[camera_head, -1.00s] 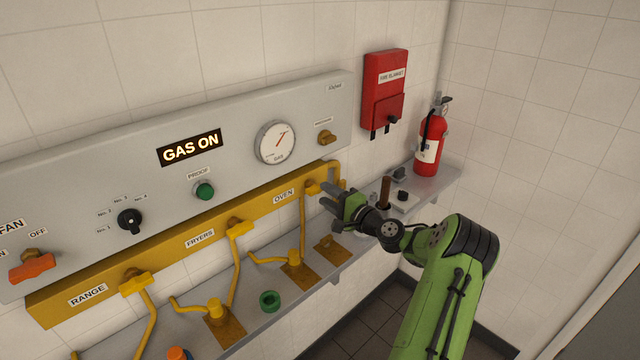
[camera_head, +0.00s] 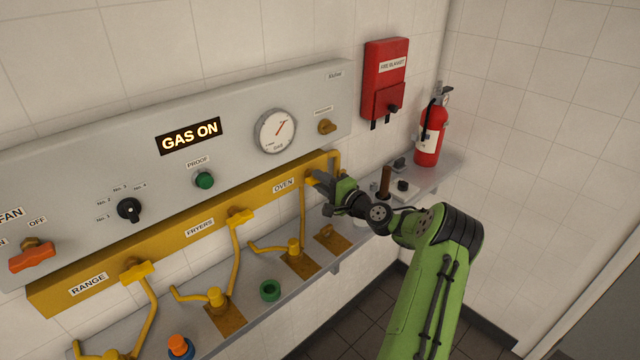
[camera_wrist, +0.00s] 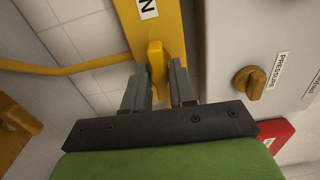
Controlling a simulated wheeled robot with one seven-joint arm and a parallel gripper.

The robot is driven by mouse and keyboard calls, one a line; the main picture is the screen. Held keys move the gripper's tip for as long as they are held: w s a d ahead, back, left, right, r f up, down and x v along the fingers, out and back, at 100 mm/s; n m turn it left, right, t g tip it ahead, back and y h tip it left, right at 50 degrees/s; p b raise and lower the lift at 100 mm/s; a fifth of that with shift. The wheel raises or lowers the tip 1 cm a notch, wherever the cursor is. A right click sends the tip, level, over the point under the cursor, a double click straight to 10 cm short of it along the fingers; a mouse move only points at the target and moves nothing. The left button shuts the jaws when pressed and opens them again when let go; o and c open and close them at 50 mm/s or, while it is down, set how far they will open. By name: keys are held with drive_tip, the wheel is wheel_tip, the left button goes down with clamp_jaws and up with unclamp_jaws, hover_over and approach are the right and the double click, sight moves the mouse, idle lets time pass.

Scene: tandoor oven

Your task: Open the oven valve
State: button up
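The oven valve is a yellow lever handle (camera_wrist: 157,64) on the yellow manifold (camera_head: 262,190), by the OVEN label (camera_head: 283,186). In the wrist view the handle lies lengthwise along the manifold, across the line of the yellow pipe (camera_wrist: 85,66). My gripper (camera_wrist: 160,76) is open, with one finger on each side of the handle. A small gap shows on at least the left side; I cannot tell whether either finger touches. In the head view my gripper (camera_head: 318,183) is at the manifold's right end and hides most of the handle.
The grey panel (camera_head: 240,131) above carries a GAS ON sign, a round gauge (camera_head: 275,131) and a PRESSURE knob (camera_wrist: 250,82). A shelf (camera_head: 345,254) with pipe fittings runs below. A fire blanket box (camera_head: 385,80) and extinguisher (camera_head: 431,135) are to the right.

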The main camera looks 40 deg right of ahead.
drive_tip(key=shift+o, duration=1.1)
drive_tip(key=s+b, duration=0.1)
drive_tip(key=s, duration=0.6)
drive_tip(key=shift+b, duration=0.4)
